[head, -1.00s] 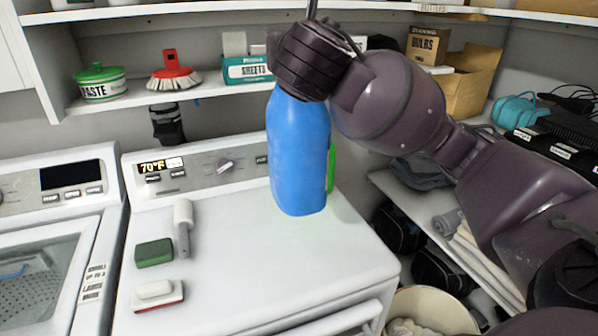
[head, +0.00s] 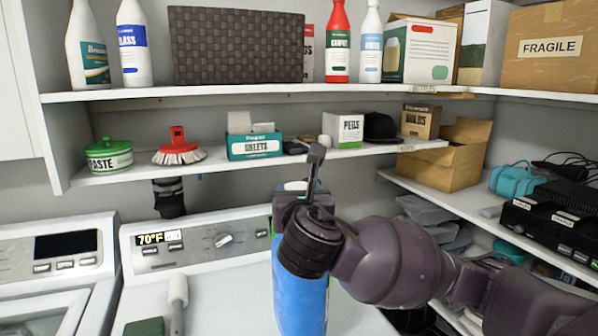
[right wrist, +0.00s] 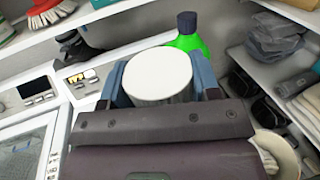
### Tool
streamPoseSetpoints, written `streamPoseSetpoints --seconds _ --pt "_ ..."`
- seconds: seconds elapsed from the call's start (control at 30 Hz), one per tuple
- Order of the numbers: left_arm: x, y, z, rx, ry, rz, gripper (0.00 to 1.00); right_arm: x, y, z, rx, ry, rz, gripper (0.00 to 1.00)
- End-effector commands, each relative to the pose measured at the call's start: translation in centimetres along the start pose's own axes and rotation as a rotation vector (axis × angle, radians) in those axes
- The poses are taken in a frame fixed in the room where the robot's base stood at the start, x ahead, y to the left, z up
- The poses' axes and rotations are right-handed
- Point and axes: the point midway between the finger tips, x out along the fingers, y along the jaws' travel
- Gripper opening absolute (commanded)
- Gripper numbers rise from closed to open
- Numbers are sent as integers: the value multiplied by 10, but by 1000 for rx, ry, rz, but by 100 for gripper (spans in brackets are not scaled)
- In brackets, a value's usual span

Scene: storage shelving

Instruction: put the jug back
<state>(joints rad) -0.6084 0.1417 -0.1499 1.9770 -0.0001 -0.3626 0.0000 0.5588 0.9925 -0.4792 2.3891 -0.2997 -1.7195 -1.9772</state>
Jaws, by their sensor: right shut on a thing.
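The blue jug (head: 300,303) is in the middle of the head view, its lower end cut off by the picture's bottom edge. My right gripper (head: 294,190) is at its top. In the right wrist view, the blue fingers of my right gripper (right wrist: 160,78) are on both sides of a round white top (right wrist: 158,72), with the jug's body hidden below. Whether the jug touches the machine top cannot be seen. My left gripper is not in view.
A green bottle (right wrist: 190,40) with a dark cap stands behind the jug. The upper shelf (head: 240,94) holds bottles, a dark woven basket (head: 237,45) and boxes. The lower shelf (head: 215,163) holds a green tub, a brush and boxes. A white machine (head: 235,290) is below.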

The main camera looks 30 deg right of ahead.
Motion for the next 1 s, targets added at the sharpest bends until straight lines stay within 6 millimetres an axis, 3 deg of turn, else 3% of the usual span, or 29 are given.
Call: streamPoseSetpoints --seconds 0.2,0.47,0.8,1.0 --pt "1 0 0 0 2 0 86 0 0 -23 5 -10 0 0" --pt "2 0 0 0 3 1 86 0 0 -32 5 -10 0 0" --pt "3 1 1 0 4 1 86 0 0 -66 4 -8 0 0" --pt "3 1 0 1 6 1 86 0 0 -72 6 -11 0 0"
